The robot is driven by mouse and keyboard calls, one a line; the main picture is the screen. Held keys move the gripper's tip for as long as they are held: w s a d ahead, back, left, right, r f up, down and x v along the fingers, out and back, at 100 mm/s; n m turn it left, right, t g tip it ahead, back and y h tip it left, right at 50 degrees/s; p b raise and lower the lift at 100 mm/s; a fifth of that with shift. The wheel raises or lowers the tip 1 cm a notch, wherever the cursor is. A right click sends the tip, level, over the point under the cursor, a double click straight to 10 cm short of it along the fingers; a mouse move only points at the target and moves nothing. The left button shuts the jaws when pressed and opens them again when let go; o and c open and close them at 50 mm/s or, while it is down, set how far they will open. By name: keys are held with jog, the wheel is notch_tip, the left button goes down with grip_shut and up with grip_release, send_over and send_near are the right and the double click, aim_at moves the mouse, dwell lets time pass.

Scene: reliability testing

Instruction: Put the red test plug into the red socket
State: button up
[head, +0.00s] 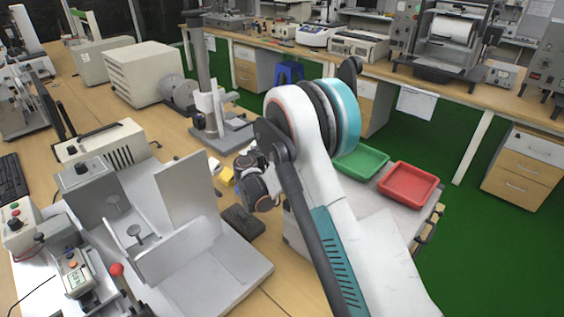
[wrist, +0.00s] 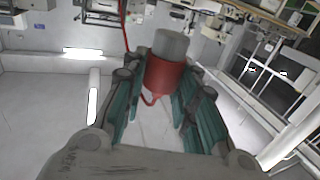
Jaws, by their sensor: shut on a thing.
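The red test plug (wrist: 165,75) shows in the wrist view as a red body with a grey cylindrical end, and a thin red cable runs from it. My gripper (wrist: 163,85) is shut on the plug, with its green-padded fingers on either side of the red body. The wrist camera looks up toward the ceiling and wall. In the head view my arm is bent over the bench edge, and I cannot make out the fingers or the plug there. I cannot make out a red socket in either view.
A grey metal fixture with upright plates (head: 205,265) fills the near left bench. A dark block (head: 243,221) lies beside it. A green tray (head: 360,161) and a red tray (head: 408,181) sit on a cart behind my arm. Green floor is open at right.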

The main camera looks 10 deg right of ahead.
notch_tip(320, 180, down, 10)
jog(key=b, duration=0.3)
jog(key=shift+f, duration=0.25)
jog(key=shift+f, duration=0.2)
jog(key=o, duration=1.1)
jog(key=shift+r, duration=0.1)
